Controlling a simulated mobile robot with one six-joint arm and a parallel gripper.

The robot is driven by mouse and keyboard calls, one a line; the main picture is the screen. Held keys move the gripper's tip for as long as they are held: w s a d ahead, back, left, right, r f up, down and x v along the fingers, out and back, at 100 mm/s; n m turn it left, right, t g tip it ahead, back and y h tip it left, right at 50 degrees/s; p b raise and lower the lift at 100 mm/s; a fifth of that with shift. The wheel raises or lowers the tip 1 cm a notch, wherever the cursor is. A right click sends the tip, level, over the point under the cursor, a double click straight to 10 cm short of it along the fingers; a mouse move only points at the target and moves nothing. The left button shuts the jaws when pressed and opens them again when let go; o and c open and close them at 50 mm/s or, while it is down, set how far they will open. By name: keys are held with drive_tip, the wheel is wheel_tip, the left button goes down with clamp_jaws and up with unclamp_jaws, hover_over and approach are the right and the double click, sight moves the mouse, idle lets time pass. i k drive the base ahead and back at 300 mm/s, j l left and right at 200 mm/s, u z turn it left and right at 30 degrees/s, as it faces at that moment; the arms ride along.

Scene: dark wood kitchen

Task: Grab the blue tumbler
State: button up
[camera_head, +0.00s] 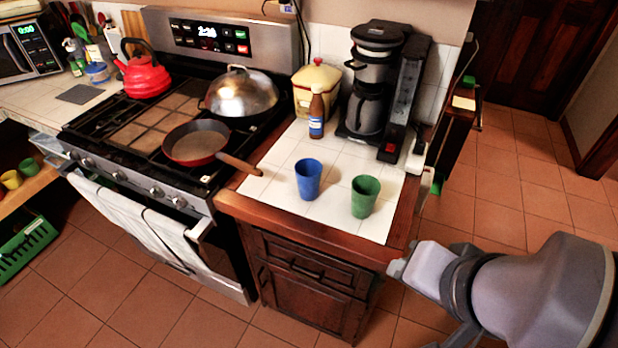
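The blue tumbler (308,180) stands upright on the white tiled counter (330,222), right of the stove. A green tumbler (365,196) stands upright to its right and a little nearer, with a gap between them. My gripper (402,268) is at the lower right, at the end of my grey arm, beyond the counter's right front corner and apart from both tumblers. Its fingers are not clearly shown, so I cannot tell whether it is open or shut.
A brown bottle (317,112), a yellow canister (316,85) and a coffee maker (375,85) stand behind the tumblers. A skillet (196,143) on the stove has its handle reaching over the counter's left edge. Counter in front of the blue tumbler is clear.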

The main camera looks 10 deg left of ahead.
sight(308, 171)
drive_tip(key=i+j+z, duration=0.15)
drive_tip(key=j+z, duration=0.2)
drive_tip(key=j, duration=0.3)
drive_tip(key=i+j+z, duration=0.1)
drive_tip(key=j+z, duration=0.25)
drive_tip(key=j, duration=0.3)
drive_tip(key=j+z, duration=0.35)
drive_tip(key=j, duration=0.3)
